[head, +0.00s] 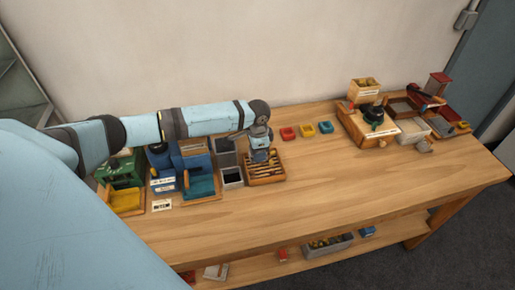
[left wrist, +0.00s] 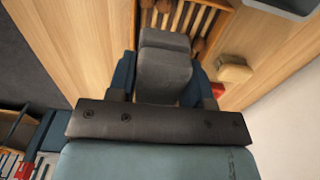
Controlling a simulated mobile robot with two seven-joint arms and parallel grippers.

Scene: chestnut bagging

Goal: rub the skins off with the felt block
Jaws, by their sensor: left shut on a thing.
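Whether the block touches the rack is unclear. My right gripper is not in view.
Red (head: 288,133), yellow (head: 307,129) and blue (head: 326,127) dishes stand right of the rack. Grey bins (head: 232,178) and a teal tray (head: 200,188) stand left. A wooden station (head: 352,123) stands at the right. The front middle of the table (head: 350,190) is clear.

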